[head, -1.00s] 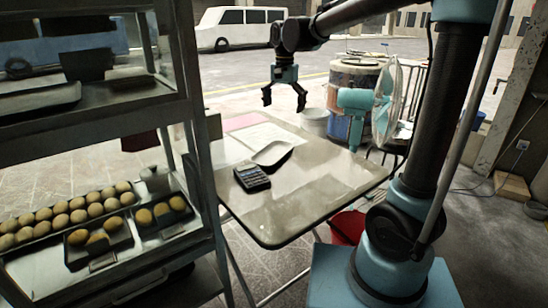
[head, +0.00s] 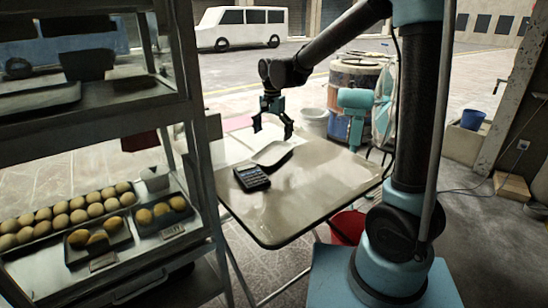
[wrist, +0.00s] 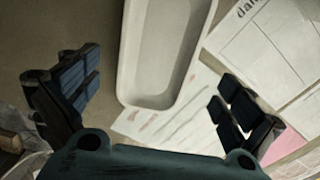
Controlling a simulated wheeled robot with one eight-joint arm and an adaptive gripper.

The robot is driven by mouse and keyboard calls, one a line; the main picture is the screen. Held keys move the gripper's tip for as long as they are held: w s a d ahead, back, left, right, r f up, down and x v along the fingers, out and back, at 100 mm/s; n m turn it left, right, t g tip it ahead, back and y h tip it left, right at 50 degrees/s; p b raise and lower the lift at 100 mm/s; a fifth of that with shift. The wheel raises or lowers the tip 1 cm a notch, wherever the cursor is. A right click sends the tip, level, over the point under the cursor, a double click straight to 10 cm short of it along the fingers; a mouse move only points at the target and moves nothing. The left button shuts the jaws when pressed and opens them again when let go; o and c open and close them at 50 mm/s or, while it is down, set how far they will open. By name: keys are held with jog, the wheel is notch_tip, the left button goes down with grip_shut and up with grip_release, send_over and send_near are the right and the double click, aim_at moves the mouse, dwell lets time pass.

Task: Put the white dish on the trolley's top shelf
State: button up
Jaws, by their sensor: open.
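The white dish (head: 272,154) lies on the folding table, beside a calculator, partly over papers. In the wrist view the dish (wrist: 160,55) is a long shallow tray with a raised rim, its near end in front of the jaws. My gripper (head: 272,132) is open and empty, above the dish and apart from it. Its two fingers (wrist: 158,105) are spread wide in the wrist view, one on each side of the dish's near end. The trolley (head: 200,150) stands at the left, with a dark tray on its upper shelf and rolls on a lower one.
A calculator (head: 252,178) lies close to the dish on the table (head: 300,205). Papers (head: 245,140) lie at the table's back left. Past the table stand a white bucket (head: 315,121) and a drum (head: 352,85). The table's front right is clear.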

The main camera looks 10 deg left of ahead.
aim_at(273, 155)
jog(key=shift+s+f, duration=0.15)
jog(key=shift+f, duration=3.05)
jog(key=shift+d, duration=0.1)
jog(key=c, duration=1.2)
jog(key=shift+o, duration=0.2)
